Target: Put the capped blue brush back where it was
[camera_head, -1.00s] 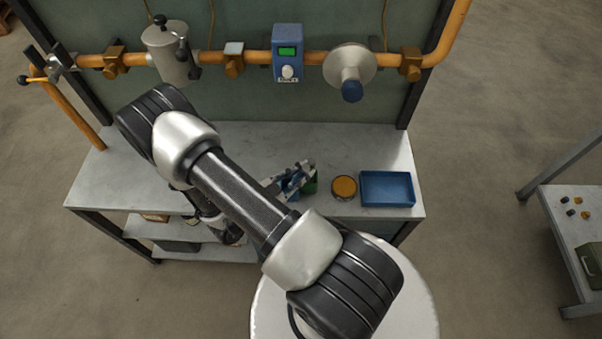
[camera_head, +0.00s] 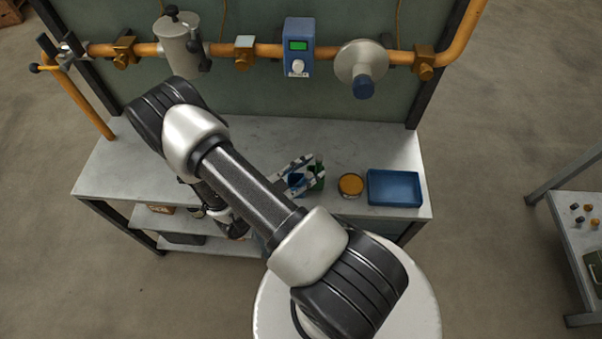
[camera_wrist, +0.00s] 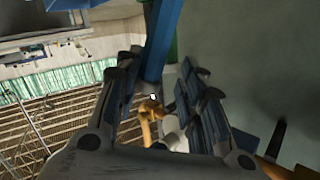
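The blue brush (camera_wrist: 160,45) shows in the wrist view as a long blue shape running down from the top edge between the fingers. A grey part sits at its lower end. My gripper (camera_wrist: 158,72) has a finger on each side of it, drawn in close, and looks shut on it. In the head view my gripper (camera_head: 300,174) is over the front middle of the workbench (camera_head: 130,170), with blue showing between its fingers. A green item (camera_head: 318,178) is just right of the fingers, partly hidden by them. The brush's cap cannot be made out.
A round tin with an orange-yellow top (camera_head: 351,184) and a blue tray (camera_head: 395,188) stand to the right on the bench. Behind runs an orange pipe (camera_head: 215,49) with valves, a grey canister (camera_head: 184,45) and a blue gauge box (camera_head: 299,47). The bench's back strip is clear.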

